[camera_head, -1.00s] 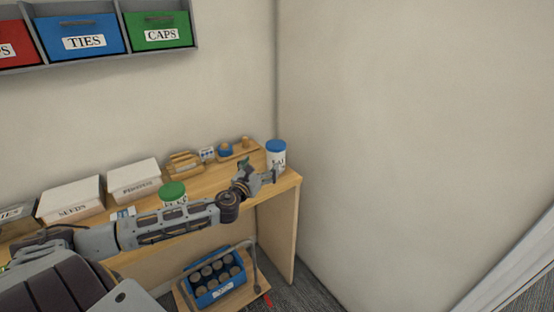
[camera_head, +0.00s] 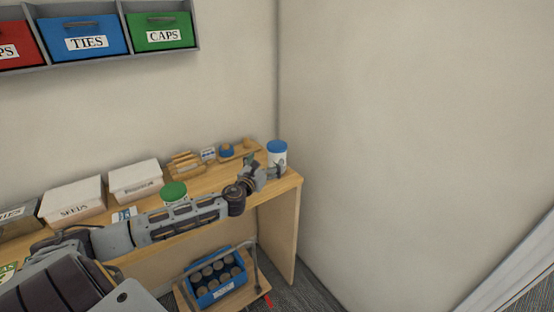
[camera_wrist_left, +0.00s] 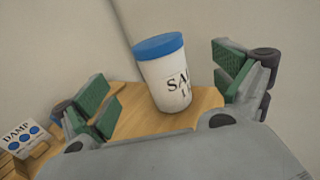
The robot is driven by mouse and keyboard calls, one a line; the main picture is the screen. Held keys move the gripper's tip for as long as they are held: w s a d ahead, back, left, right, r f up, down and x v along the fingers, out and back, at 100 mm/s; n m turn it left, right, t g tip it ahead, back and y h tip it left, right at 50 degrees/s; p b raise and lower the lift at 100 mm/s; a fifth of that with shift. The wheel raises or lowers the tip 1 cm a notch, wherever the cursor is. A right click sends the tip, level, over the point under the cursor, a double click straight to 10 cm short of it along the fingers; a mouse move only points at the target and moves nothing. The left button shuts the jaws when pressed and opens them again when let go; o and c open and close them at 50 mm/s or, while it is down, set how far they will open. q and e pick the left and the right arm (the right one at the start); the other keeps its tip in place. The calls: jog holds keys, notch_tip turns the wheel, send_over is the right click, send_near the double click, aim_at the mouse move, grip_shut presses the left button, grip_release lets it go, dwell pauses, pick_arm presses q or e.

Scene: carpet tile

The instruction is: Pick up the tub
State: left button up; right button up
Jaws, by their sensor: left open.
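A white tub with a blue lid (camera_head: 277,155) stands upright at the right end of the wooden bench. My left gripper (camera_head: 269,172) is open at the near side of this tub. In the wrist view its green-padded fingers (camera_wrist_left: 166,88) lie to either side of the tub, with gaps showing. A second tub with a green lid (camera_head: 174,191) stands behind my left forearm, its lower part hidden. My right gripper is not in view.
The bench (camera_head: 285,184) ends just right of the blue-lidded tub, near the wall. White boxes (camera_head: 135,178) and small wooden items (camera_head: 185,163) stand along the back. A blue crate of dark round items (camera_head: 217,280) sits below. Labelled bins (camera_head: 84,37) hang above.

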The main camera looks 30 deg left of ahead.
aim_at(273, 153)
pick_arm(q)
jog(key=shift+w+a, duration=0.2)
jog(key=shift+w, duration=1.2)
jog(key=shift+w+a, duration=0.2)
jog(key=shift+w, duration=1.15)
jog(key=shift+w, duration=0.1)
jog(key=shift+w+a+f+p, duration=0.15)
jog(key=shift+w+a, duration=0.1)
jog(key=shift+w, duration=1)
jog(key=shift+w+a+r+p, duration=0.15)
jog(key=shift+w+a, duration=0.1)
jog(key=shift+w, duration=0.95)
jog(key=shift+f, duration=0.1)
jog(key=c, duration=1.9)
jog(key=shift+c, duration=0.3)
jog(key=shift+r, duration=0.35)
